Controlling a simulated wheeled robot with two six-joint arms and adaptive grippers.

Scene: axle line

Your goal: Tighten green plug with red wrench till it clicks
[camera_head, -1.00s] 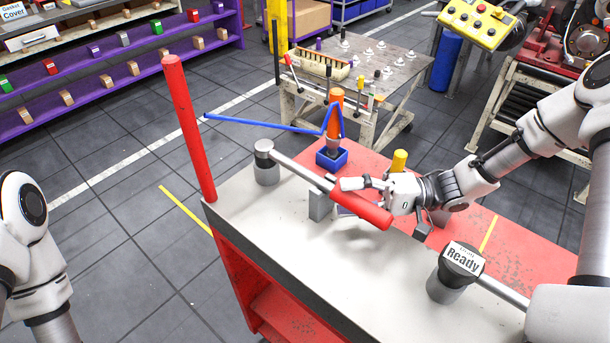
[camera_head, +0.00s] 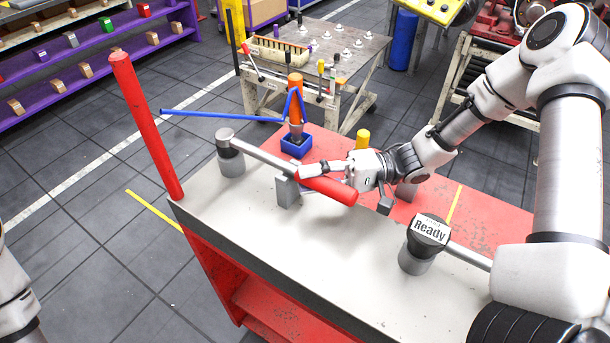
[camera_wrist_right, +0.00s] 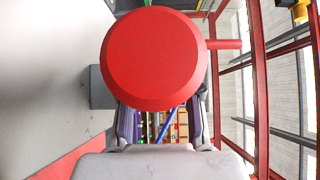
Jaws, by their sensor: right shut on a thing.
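The red wrench has a grey shaft and a thick red handle (camera_head: 328,189). Its round head sits on a grey cylinder (camera_head: 231,163) at the left end of the bench. My right gripper (camera_head: 322,178) is shut on the red handle, over the bench. In the right wrist view the handle's end (camera_wrist_right: 155,58) fills the upper middle, in front of my fingers, and hides much of the grip. I cannot make out the green plug; the wrench head covers the cylinder's top. My left gripper is out of view; only a bit of left arm shows.
The bench (camera_head: 350,255) has a red post (camera_head: 145,125) at its left corner and a second capped cylinder marked "Ready" (camera_head: 432,230) at right. A grey block (camera_head: 287,192) stands under the wrench.

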